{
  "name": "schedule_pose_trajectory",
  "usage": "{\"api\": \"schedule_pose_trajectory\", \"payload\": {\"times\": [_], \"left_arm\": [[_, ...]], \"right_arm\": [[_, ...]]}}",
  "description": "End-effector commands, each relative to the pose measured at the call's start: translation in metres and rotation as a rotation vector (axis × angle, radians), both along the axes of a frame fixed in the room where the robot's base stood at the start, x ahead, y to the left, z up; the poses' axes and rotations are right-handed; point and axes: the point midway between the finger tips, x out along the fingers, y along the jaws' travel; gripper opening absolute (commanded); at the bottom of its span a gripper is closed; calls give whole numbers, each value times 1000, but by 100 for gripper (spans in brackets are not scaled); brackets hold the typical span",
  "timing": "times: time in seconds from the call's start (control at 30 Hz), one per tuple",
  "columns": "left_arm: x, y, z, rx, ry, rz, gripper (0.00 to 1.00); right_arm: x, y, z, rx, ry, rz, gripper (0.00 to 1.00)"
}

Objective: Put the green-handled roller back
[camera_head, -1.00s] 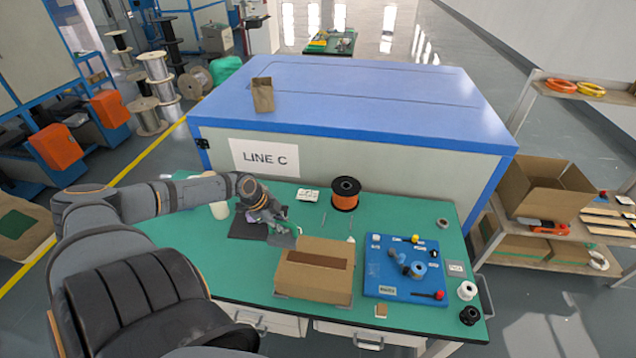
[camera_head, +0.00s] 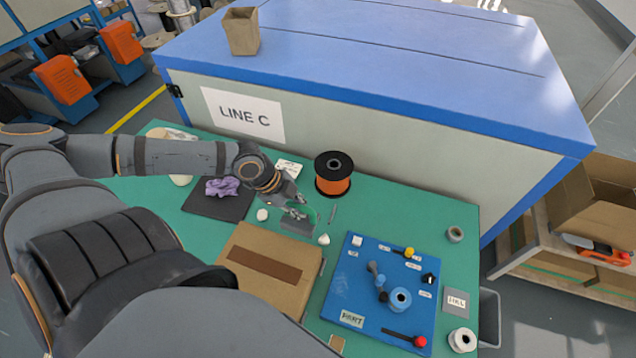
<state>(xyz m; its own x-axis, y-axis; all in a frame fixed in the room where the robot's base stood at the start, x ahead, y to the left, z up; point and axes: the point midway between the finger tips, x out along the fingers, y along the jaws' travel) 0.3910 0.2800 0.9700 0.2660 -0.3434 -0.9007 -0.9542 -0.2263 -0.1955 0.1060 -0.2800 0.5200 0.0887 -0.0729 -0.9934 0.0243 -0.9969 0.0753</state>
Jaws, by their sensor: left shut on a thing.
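My right gripper is not in view.
A purple lump (camera_head: 222,187) lies on the dark mat (camera_head: 203,205). Around are small white pieces (camera_head: 262,214), an orange spool (camera_head: 333,181), the brown carton (camera_head: 285,290) and a blue board (camera_head: 355,285) with parts. The LINE C cabinet (camera_head: 350,130) stands behind the table.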

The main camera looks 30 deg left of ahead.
Motion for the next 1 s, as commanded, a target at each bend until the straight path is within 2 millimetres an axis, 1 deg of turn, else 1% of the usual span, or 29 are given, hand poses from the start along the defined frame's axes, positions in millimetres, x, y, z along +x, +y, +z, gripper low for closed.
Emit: {"api": "schedule_pose_trajectory", "payload": {"times": [0.07,0.17,0.27,0.3,0.4,0.5,0.53,0.67,0.73,0.83,1.0], "left_arm": [[0,-1,0,-1,-1,-1,0],[5,1,-7,0,-2,1,0],[17,4,-19,1,-6,1,0],[23,6,-23,1,-7,1,0],[37,9,-29,-3,-10,6,0],[49,12,-32,-7,-10,2,0],[52,14,-29,-8,-11,6,0],[67,15,-35,-13,-10,3,0],[76,19,-33,-12,-10,6,0],[90,21,-40,-14,-5,2,0],[115,30,-72,-9,-1,4,0]], "right_arm": [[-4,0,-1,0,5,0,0],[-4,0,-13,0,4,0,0],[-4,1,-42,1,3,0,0],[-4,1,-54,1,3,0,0],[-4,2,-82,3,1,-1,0],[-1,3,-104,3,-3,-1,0],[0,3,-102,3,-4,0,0],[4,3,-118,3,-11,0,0],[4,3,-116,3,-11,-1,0],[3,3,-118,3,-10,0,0],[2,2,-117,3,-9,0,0]]}}
